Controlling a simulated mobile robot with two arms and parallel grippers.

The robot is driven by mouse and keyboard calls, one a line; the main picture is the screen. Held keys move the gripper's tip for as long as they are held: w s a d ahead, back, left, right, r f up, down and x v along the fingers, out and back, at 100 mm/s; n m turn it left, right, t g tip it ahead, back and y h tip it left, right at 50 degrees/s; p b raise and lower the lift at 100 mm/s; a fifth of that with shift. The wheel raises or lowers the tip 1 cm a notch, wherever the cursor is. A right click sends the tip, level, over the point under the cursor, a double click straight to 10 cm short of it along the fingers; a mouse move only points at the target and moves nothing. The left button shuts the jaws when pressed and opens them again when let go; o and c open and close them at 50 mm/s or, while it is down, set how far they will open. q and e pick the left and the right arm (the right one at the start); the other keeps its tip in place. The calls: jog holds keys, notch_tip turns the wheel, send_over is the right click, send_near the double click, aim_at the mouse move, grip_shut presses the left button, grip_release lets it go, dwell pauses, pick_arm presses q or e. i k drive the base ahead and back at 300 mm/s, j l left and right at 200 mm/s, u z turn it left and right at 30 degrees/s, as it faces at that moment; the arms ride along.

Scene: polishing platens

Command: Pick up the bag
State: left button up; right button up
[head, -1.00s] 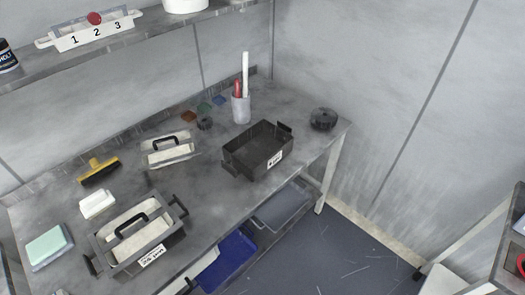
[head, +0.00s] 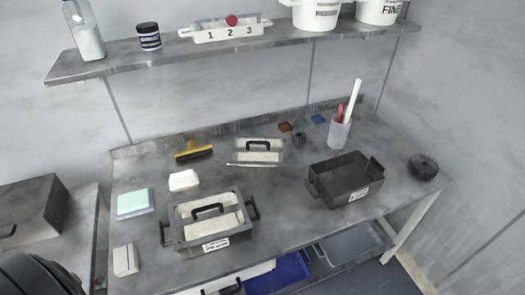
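I see nothing that I can clearly make out as a bag. A small pale upright item (head: 125,260) with a darker band stands at the left front corner of the grey workbench (head: 290,205); I cannot tell what it is. Neither of my grippers shows in the head view.
On the bench are a lidded tray (head: 212,225), a smaller tray (head: 257,152), an open dark tray (head: 345,182), a brush (head: 193,153), a cup (head: 340,133) and a black disc (head: 423,167). A blue bin (head: 290,268) sits below. A shelf (head: 120,64) runs above.

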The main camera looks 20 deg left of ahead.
aim_at(247, 152)
jog(key=i+l+u, duration=0.4)
jog(key=l, duration=0.2)
jog(key=i+l+u, duration=0.2)
jog(key=l, duration=0.15)
jog(key=l+u, duration=0.2)
jog(key=i+l+u, duration=0.2)
jog(key=l, duration=0.3)
jog(key=k, duration=0.1)
